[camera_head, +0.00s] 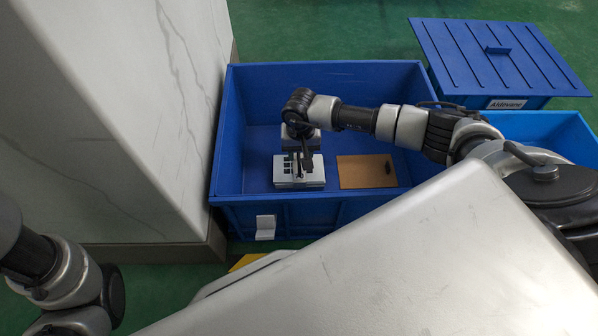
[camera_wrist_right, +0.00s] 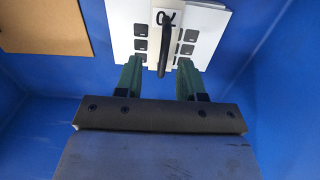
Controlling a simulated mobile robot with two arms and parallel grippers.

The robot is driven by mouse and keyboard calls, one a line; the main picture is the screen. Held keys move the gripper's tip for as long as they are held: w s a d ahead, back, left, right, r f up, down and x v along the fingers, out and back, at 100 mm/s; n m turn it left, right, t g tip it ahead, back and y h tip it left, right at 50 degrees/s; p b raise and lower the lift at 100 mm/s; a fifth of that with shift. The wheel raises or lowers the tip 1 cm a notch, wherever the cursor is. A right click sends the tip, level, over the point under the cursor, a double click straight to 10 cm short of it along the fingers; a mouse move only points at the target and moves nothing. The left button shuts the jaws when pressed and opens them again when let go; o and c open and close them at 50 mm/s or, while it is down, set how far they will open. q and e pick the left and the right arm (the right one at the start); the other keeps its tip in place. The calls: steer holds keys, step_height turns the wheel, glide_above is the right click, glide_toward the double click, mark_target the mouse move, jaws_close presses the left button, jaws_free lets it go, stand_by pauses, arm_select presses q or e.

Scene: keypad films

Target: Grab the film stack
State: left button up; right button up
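The film stack (camera_head: 311,181) is a white pile with small dark keypad squares on top, lying on the floor of a blue crate. In the right wrist view, the film stack (camera_wrist_right: 210,22) has a pale band with black marks and an upright black strip in its middle. My right gripper (camera_head: 303,168) points down over the stack. In the wrist view, the right gripper (camera_wrist_right: 160,68) has its two green fingers apart, one to each side of the black strip; contact cannot be told. My left arm shows at the left edge, its gripper out of view.
A brown board (camera_head: 366,171) lies right of the stack in the blue crate (camera_head: 240,130). Crate walls surround both. A white marble-like block (camera_head: 130,110) stands left. A second blue crate (camera_head: 545,130) and a ribbed blue lid (camera_head: 500,55) are at right.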

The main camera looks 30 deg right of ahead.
mark_target(299, 161)
steer(key=f+b, duration=0.3)
steer(key=f, duration=0.1)
steer(key=shift+a+f, duration=0.1)
steer(key=shift+a, duration=0.15)
steer(key=shift+c, duration=0.3)
jaws_close()
